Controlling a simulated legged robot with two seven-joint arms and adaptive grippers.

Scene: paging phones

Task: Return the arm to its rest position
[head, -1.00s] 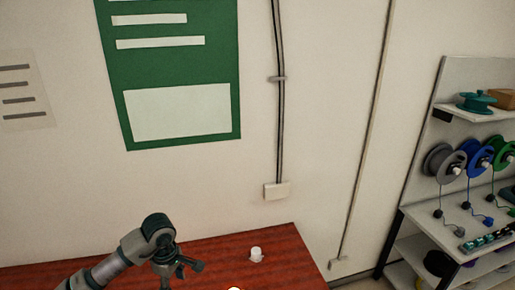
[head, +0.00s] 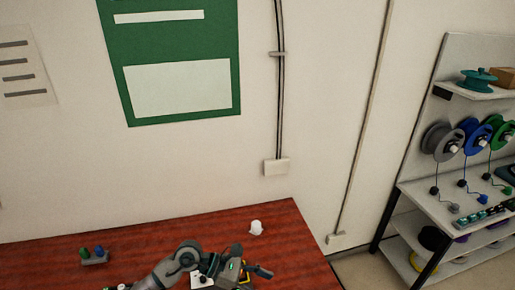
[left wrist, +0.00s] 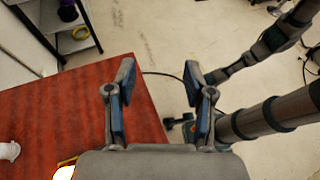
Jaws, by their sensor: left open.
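My left gripper (head: 262,270) is over the right part of the red table (head: 150,240) in the head view, at the end of my grey arm. In the left wrist view the left gripper (left wrist: 160,75) has its two blue-padded fingers spread apart with nothing between them. The fingers point past the table edge toward the floor. Beneath the wrist, a device with a yellow edge (left wrist: 66,163) is partly hidden. My right gripper cannot be made out in either view.
A small white object (head: 256,228) stands near the table's back right. A small base with green and blue pieces (head: 95,256) lies at the left. A shelf with cable reels (head: 443,142) stands at the right. Pale floor (left wrist: 135,30) lies beyond the table edge.

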